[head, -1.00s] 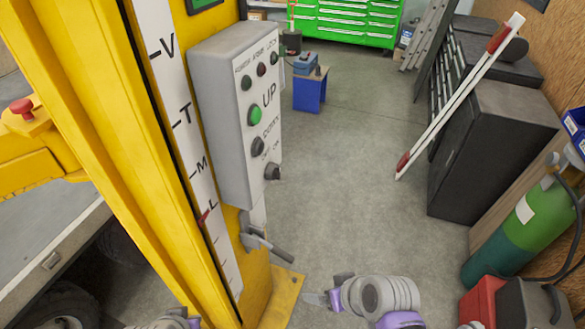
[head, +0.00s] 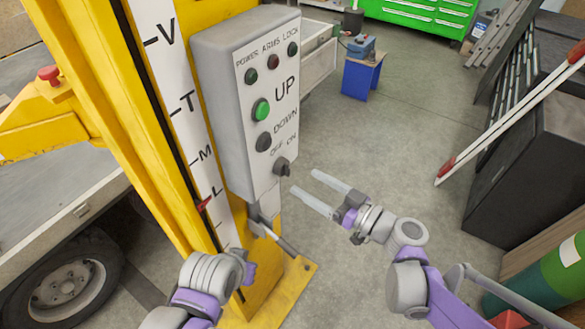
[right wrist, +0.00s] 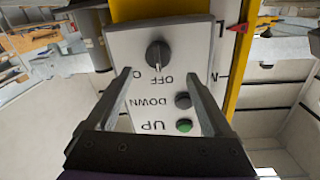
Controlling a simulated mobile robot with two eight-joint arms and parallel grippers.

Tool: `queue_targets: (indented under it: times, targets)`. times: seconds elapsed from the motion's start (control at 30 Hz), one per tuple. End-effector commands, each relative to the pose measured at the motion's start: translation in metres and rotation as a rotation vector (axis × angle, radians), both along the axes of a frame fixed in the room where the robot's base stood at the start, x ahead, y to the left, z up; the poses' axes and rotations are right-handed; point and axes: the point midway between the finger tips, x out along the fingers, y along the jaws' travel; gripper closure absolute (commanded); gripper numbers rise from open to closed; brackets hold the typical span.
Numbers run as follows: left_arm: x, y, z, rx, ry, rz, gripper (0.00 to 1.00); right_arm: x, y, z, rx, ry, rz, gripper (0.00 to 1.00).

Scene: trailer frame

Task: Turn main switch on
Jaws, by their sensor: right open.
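The main switch is a dark rotary knob (head: 282,167) low on the front of the grey control box (head: 262,120), just below the OFF and ON labels. My right gripper (head: 304,182) is open and empty, just in front of the knob to its lower right in the head view. In the right wrist view, the knob (right wrist: 158,55) lies just beyond the gap between the open fingers (right wrist: 157,73), with the panel upside down. The fingers look apart from the knob. My left gripper (head: 247,272) is in front of the yellow post, its fingers hidden.
The box carries a green UP button (head: 261,110), a dark DOWN button (head: 263,142) and small lamps above. It hangs by a yellow post (head: 160,150) with a lever (head: 272,234) below. A black cabinet (head: 535,175) stands right; the floor between is clear.

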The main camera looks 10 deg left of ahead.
Motion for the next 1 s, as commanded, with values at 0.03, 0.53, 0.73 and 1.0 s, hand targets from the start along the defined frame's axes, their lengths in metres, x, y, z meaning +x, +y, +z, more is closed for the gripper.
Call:
queue_targets:
  times: [0.03,0.53,0.73,1.0]
  targets:
    - [0.001,0.000,0.002,0.000,-0.002,0.000,1.00,0.004,0.011,0.001,0.001,0.000,0.004,0.15]
    - [0.003,0.000,0.008,0.000,-0.006,0.000,1.00,0.029,0.063,0.001,0.000,0.001,0.000,0.15]
    - [0.003,0.000,0.008,0.000,-0.006,0.000,1.00,0.029,0.064,0.000,-0.001,0.001,-0.001,0.15]
    - [0.003,0.000,0.008,0.000,-0.006,0.000,1.00,0.029,0.063,0.000,-0.001,0.001,-0.001,0.56]
